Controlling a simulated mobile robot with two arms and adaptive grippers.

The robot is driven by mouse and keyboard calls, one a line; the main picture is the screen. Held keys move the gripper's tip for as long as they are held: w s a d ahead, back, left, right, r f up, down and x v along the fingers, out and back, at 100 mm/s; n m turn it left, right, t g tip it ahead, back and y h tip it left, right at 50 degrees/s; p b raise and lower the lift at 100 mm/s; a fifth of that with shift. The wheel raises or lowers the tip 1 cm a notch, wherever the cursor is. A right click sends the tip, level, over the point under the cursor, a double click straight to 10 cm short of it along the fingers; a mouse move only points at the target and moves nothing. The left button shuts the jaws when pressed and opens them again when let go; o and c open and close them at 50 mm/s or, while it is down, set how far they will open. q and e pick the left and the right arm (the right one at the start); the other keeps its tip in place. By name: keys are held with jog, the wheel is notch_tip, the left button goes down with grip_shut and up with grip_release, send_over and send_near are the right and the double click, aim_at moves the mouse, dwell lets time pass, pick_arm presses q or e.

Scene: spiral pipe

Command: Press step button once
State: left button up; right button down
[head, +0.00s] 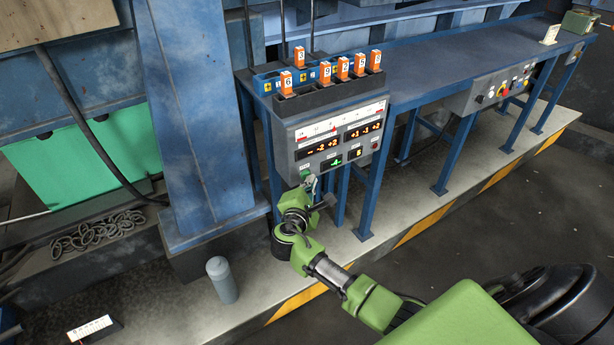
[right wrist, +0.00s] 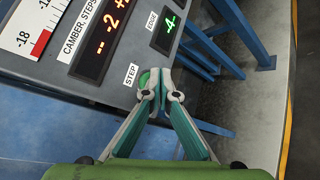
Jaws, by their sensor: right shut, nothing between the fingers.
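The grey control panel (head: 333,140) stands at the front of the blue bench, with its face toward me. It also shows in the right wrist view (right wrist: 105,97). The green step button (right wrist: 144,78) sits just below the white STEP label (right wrist: 130,75), partly hidden behind my fingers. My right gripper (right wrist: 160,91) is shut and empty, its fingertips at the button's lower right edge. I cannot tell whether they touch it or whether it is pressed in. In the head view the right gripper (head: 312,183) is at the panel's lower left corner. My left gripper is not in view.
Red digital readouts (head: 320,146) and a green EDGE display (right wrist: 170,25) are lit on the panel. Orange numbered blocks (head: 299,56) stand above it. A grey cylinder (head: 221,279) stands on the platform. A second panel (head: 503,85) is farther right.

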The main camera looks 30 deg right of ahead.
jog(key=s+p, duration=0.3)
jog(key=s, duration=0.3)
dwell(0.3)
dwell(0.6)
jog(key=s+a+f+m+g+y, duration=0.15)
jog(key=s+f, duration=0.35)
jog(key=f, duration=0.5)
jog(key=s+a+f+m+g+y, duration=0.1)
jog(key=s+a+f+g+y, duration=0.1)
jog(key=s+f, duration=0.55)
jog(key=s+a+f+m+g+y, duration=0.15)
jog(key=s+f, duration=0.25)
jog(key=f, duration=0.7)
jog(key=s+a+f+m+g+y, duration=0.1)
jog(key=s+f, duration=0.4)
jog(key=s, duration=0.6)
jog(key=s+a+f+m+g+y, duration=0.2)
jog(key=s+a+f+m, duration=0.2)
jog(key=s, duration=0.7)
jog(key=s+a+f+m+g+y, duration=0.2)
jog(key=s+f, duration=0.5)
jog(key=s, duration=0.4)
jog(key=shift+a+m+y, duration=0.3)
jog(key=shift+a+m, duration=0.4)
jog(key=shift+m, duration=0.4)
